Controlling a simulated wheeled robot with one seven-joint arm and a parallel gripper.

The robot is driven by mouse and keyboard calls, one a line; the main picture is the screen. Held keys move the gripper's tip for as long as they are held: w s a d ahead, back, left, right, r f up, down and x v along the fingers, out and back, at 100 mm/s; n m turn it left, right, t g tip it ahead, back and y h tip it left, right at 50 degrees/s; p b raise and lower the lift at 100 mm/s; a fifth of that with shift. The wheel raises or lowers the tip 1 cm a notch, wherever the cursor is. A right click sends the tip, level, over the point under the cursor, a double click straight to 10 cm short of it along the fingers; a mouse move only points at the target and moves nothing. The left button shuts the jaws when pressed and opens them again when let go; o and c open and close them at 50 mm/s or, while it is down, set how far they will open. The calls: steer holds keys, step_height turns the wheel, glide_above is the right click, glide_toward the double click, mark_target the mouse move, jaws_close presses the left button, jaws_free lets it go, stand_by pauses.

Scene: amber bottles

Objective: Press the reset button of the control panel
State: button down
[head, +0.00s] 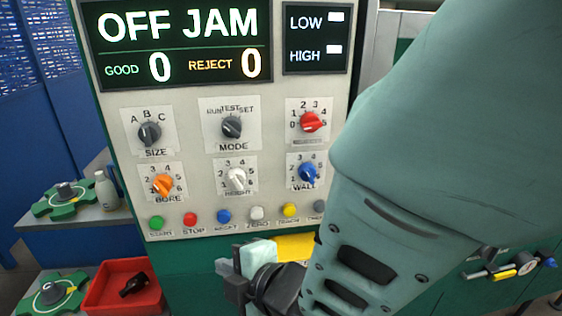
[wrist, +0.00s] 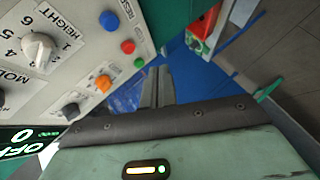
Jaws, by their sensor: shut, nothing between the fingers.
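The control panel (head: 200,185) faces me with a row of coloured buttons along its lower edge. The blue reset button (head: 224,216) sits between the red stop button (head: 190,219) and the white zero button (head: 257,213). The reset button also shows in the wrist view (wrist: 109,20), at the top, uncovered. The display (head: 180,45) reads OFF JAM, with good 0 and reject 0. My gripper (head: 225,268) is shut and empty, below the button row and apart from the reset button. My arm hides the panel's lower right side.
Several knobs, such as the orange bore knob (head: 163,184), stand above the buttons. A yellow part (head: 295,247) lies behind my wrist. At left are a red bin (head: 105,290) with a black object, green fixtures (head: 62,197) and a grey bottle (head: 106,190).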

mark_target(224, 217)
steer(key=shift+w, duration=0.15)
steer(key=shift+w+a+p, duration=0.1)
steer(key=shift+w+a, duration=0.25)
steer(key=shift+w, duration=1.05)
steer(key=shift+w+a+p, duration=0.1)
steer(key=shift+w+a, duration=0.25)
steer(key=shift+w, duration=1.05)
steer(key=shift+w+a+p, duration=0.1)
steer(key=shift+w+a, duration=0.25)
steer(key=shift+w, duration=1.05)
steer(key=shift+w, duration=0.15)
steer(key=shift+w+a, duration=0.1)
steer(key=shift+w, duration=0.15)
steer(key=shift+w+b, duration=0.35)
steer(key=shift+w, duration=0.1)
steer(key=shift+s, duration=0.15)
steer(key=shift+s+b, duration=0.35)
steer(key=shift+s, duration=0.4)
steer(key=shift+s, duration=0.1)
